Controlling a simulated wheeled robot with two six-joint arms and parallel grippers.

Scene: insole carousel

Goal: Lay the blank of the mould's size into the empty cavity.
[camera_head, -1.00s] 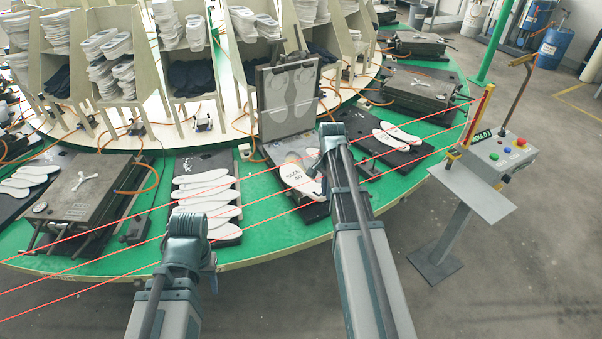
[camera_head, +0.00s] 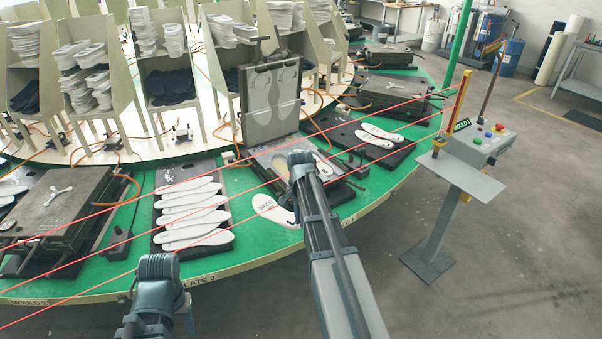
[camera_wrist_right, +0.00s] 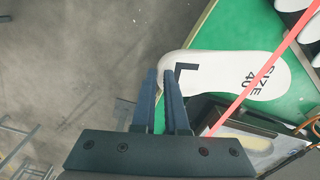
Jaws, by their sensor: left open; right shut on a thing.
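My right gripper (camera_wrist_right: 165,85) is shut on the heel end of a white insole blank (camera_wrist_right: 222,72) marked "L" and "SIZE 40". In the head view the blank (camera_head: 270,209) shows over the green table edge, left of and in front of the open mould. The mould's lid (camera_head: 270,103) stands upright with two pale sole shapes. Its base (camera_head: 262,157) is partly hidden by my right arm; a pale sole shape shows in it in the right wrist view. I cannot tell which cavity is empty. My left gripper (camera_head: 160,278) is low at the front; its fingers are hidden.
A black plate (camera_head: 161,205) with several white blanks lies left of the mould. Another plate (camera_head: 345,130) with white blanks lies to its right. A closed mould (camera_head: 75,205) is at far left. A control stand (camera_head: 480,150) stands right. Red lines cross the table front.

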